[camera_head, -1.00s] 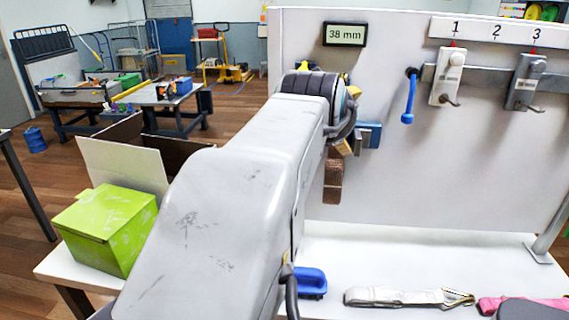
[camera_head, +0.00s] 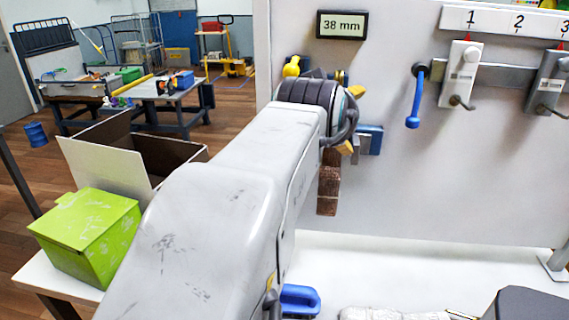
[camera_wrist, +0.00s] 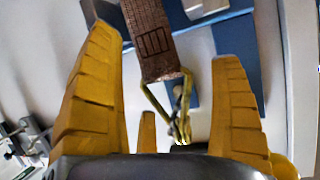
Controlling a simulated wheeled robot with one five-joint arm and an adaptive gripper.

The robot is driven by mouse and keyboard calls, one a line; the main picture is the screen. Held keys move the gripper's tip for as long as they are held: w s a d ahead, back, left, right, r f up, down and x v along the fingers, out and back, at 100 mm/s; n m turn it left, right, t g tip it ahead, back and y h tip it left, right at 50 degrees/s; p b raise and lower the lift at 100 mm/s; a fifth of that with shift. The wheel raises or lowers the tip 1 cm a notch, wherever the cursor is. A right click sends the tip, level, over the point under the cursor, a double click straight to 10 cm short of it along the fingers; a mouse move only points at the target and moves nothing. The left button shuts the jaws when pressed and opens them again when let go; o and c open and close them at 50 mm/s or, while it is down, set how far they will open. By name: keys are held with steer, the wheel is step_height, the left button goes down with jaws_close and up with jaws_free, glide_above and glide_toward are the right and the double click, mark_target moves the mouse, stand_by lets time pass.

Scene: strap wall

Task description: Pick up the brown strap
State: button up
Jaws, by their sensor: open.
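The brown strap (camera_head: 328,185) hangs against the white wall panel, partly hidden behind my arm in the head view. In the wrist view the strap (camera_wrist: 152,38) comes down from the top edge, with a printed mark near its lower end and a brassy wire hook (camera_wrist: 160,105) below it. My gripper (camera_wrist: 165,55) is open, its yellow fingers on either side of the strap, with gaps between them and the strap in the picture. I cannot tell how far the strap is in depth. The gripper is mostly hidden behind my arm in the head view.
A blue block (camera_head: 371,139) sits beside the strap. A blue-handled hook (camera_head: 415,97) and numbered holders (camera_head: 460,75) are to the right. A blue handle (camera_head: 299,300) and pale strap (camera_head: 400,313) lie on the shelf below. A green box (camera_head: 85,235) and open carton (camera_head: 105,165) stand left.

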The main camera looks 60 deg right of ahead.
steer(key=shift+d+f, duration=0.15)
steer(key=shift+d, duration=0.25)
steer(key=shift+a, duration=0.1)
steer(key=shift+a, duration=0.1)
steer(key=c, duration=1.2)
steer(key=shift+r, duration=0.2)
